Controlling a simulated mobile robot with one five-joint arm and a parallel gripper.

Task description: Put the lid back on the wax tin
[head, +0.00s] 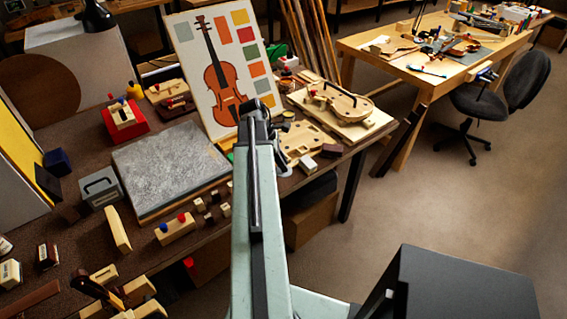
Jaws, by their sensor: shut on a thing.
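My arm reaches forward over the bench, and my gripper (272,122) is at its far end, in front of the lower right of the violin poster. The arm's end largely hides the jaws. The gripper is shut on a small dark thing, which looks like the lid, though little of it shows. A small round container that looks like the wax tin (288,115) stands just right of the gripper, near the violin mould. I cannot tell whether the lid and tin touch.
A violin-shaped mould on a board (345,108) and a pale wooden template (308,142) lie right of the gripper. The violin poster (222,68) stands behind it. A grey stone slab (170,165) and several small blocks lie left. Open floor (440,195) is at the right.

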